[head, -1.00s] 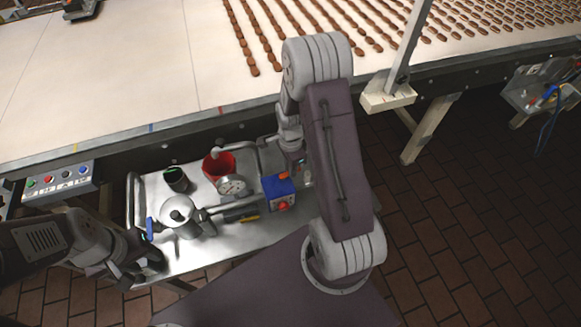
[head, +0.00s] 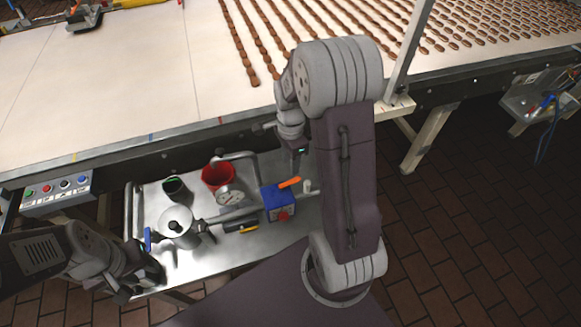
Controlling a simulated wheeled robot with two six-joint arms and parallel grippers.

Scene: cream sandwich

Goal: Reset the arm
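My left arm comes in from the lower left. Its gripper (head: 130,283) hangs at the left front corner of the metal cart (head: 265,240), and its fingers are too dark and small to read. My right arm stands folded in the middle of the view. Its gripper (head: 299,158) points down above the right back part of the cart, behind and right of the blue box (head: 276,206) with the orange lever, apart from it. The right fingers are partly hidden by my arm, so their opening cannot be told. I see nothing held in either gripper.
The cart also carries a silver lidded pot (head: 177,222), a dark cup (head: 175,188), a red container (head: 217,174), a round gauge (head: 231,197) and a yellow-black tool (head: 241,228). Behind it runs a white conveyor (head: 110,90) with rows of brown pieces. A button panel (head: 57,190) stands left.

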